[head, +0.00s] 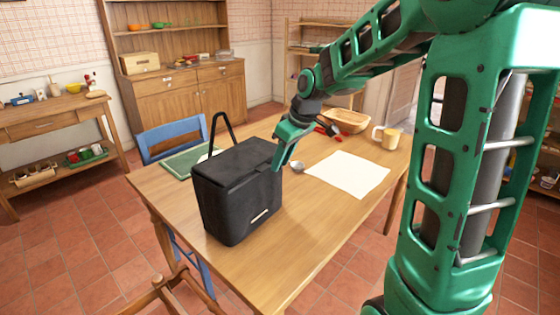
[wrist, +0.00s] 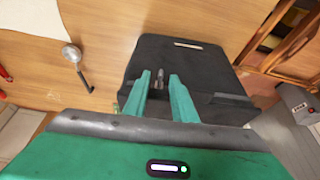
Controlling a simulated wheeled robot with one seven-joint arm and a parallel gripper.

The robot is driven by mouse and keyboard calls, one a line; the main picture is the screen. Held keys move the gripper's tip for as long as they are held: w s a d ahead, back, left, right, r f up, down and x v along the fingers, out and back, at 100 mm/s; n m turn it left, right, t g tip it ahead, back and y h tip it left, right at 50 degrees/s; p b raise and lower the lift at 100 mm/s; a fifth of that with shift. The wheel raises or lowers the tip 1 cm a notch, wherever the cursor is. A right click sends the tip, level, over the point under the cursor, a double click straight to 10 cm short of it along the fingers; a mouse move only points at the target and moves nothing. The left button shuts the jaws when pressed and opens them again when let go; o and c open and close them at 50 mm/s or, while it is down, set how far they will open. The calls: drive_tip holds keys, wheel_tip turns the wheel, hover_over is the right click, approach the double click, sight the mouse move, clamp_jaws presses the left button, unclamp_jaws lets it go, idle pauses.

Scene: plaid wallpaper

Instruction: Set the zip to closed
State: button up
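A black box-shaped bag (head: 236,190) with a raised strap handle (head: 222,128) stands upright on the wooden table (head: 290,255). Its top looks flat and in place; the zip line is too dark to tell how far it is run. My gripper (head: 277,166) is at the bag's right side, near its top edge. In the wrist view the bag (wrist: 188,60) lies beyond the fingers. The two green fingers (wrist: 159,76) are apart, with a small grey piece that looks like the zip pull (wrist: 158,83) between them. I cannot tell whether they touch it.
A spoon (head: 297,167) and white paper (head: 348,174) lie right of the bag. A mug (head: 391,139), a wooden bowl (head: 346,121) and red-handled items (head: 328,130) are farther back. A green board (head: 182,163) lies behind the bag; a blue chair (head: 172,136) stands beyond.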

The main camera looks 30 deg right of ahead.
drive_tip(key=v, duration=1)
drive_tip(key=shift+r, duration=0.35)
drive_tip(key=shift+s+d, duration=0.1)
drive_tip(key=shift+s, duration=0.1)
